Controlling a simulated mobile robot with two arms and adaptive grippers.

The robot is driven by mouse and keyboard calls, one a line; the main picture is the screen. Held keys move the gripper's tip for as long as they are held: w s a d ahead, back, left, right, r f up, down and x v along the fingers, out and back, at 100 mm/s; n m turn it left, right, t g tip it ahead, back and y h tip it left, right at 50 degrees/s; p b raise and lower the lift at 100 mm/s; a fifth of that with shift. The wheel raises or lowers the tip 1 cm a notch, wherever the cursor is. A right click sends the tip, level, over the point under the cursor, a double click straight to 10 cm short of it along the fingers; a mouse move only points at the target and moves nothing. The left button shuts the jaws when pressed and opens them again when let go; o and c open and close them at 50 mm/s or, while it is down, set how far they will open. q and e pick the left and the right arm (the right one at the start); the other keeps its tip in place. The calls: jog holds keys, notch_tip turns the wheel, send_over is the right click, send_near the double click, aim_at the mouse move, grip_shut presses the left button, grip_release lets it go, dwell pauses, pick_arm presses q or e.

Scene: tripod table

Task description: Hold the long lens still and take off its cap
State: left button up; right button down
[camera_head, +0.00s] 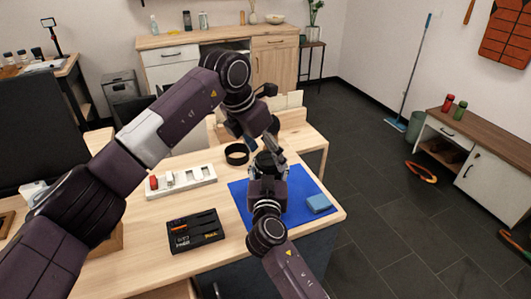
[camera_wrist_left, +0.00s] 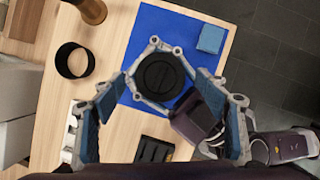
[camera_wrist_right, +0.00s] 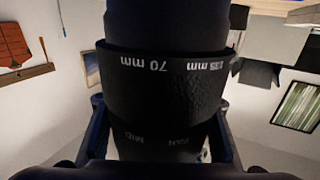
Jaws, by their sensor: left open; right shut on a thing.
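The long lens (camera_wrist_right: 165,95) is a black barrel with white markings, "70 mm" among them. It fills the right wrist view and stands between the fingers of my right gripper (camera_wrist_right: 162,135), which is shut on it. In the left wrist view the black round cap (camera_wrist_left: 160,77) faces the camera on the lens's end. My left gripper (camera_wrist_left: 162,85) is open above it, its blue-padded fingers spread on either side and apart from the cap. In the head view my left gripper (camera_head: 262,140) hangs over the lens, and the arms largely hide it.
The lens is held over a blue mat (camera_head: 297,184) on the wooden table. A blue block (camera_head: 318,203) lies on the mat. A black ring (camera_head: 237,154), a white tray (camera_head: 187,181) with small items and a black case (camera_head: 196,232) lie to the left.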

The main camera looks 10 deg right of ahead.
pick_arm(q)
jog(key=v, duration=1.2)
dwell(0.3)
jog(key=d+f+n, duration=0.1)
jog(key=f+n, duration=0.1)
jog(key=f, duration=0.1)
jog(key=w+d+f+n+t+y, duration=0.1)
jog(key=f+n, duration=0.2)
jog(key=f, duration=0.1)
jog(key=d+f+n+y, duration=0.1)
jog(key=d+f+n, duration=0.1)
jog(key=f, duration=0.2)
jog(key=shift+w+d+f+t, duration=0.1)
jog(key=shift+w+t, duration=0.25)
jog(key=shift+t, duration=0.05)
jog(key=shift+c, duration=0.7)
jog(key=c, duration=1.1)
